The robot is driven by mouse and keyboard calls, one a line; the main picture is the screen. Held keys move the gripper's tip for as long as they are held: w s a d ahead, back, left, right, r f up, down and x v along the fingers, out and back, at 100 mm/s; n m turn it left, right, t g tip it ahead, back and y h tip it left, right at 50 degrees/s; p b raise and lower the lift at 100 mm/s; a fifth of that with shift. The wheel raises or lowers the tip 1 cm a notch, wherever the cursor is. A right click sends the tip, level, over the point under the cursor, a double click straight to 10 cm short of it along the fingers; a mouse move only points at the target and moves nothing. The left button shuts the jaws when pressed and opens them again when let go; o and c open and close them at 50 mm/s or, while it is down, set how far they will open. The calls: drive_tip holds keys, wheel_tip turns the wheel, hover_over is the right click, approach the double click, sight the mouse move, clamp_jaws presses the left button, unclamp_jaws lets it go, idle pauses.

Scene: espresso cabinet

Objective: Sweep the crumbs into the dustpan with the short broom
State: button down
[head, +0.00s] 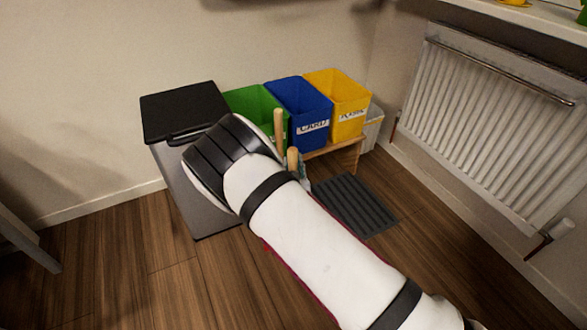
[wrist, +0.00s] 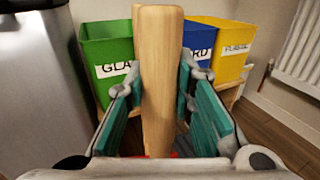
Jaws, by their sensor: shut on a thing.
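In the wrist view my gripper (wrist: 162,95) is shut on an upright, thick, light wooden handle (wrist: 161,60), with a teal pad on each side of it. What the handle belongs to is hidden below; a small red patch (wrist: 183,148) shows near its base. In the head view two wooden handles, one taller (head: 279,128) and one nearer (head: 293,158), stand up behind my arm. I cannot tell which one is held. My arm hides most of my gripper there. No crumbs, broom bristles or dustpan can be made out.
Green (head: 256,101), blue (head: 303,108) and yellow (head: 339,104) bins stand on a low wooden bench (head: 347,155). A grey bin with a black lid (head: 184,110) stands left. A dark ribbed mat (head: 355,205) lies on the floor. A radiator (head: 490,120) is right.

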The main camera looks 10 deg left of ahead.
sight(294, 153)
drive_tip(key=shift+s+d+r+p, duration=0.15)
drive_tip(key=shift+s+r+p, duration=0.45)
drive_tip(key=shift+r+p, duration=0.4)
drive_tip(key=shift+s+d+r+p, duration=0.1)
drive_tip(key=shift+s+r+p, duration=0.55)
drive_tip(key=shift+p, duration=0.55)
drive_tip(key=shift+s+d+r+p, duration=0.15)
drive_tip(key=shift+s+r+p, duration=0.15)
drive_tip(key=shift+r+p, duration=0.3)
drive_tip(key=shift+s+d+r+p, duration=0.1)
drive_tip(key=shift+s+r+p, duration=0.2)
drive_tip(key=shift+r+p, duration=0.25)
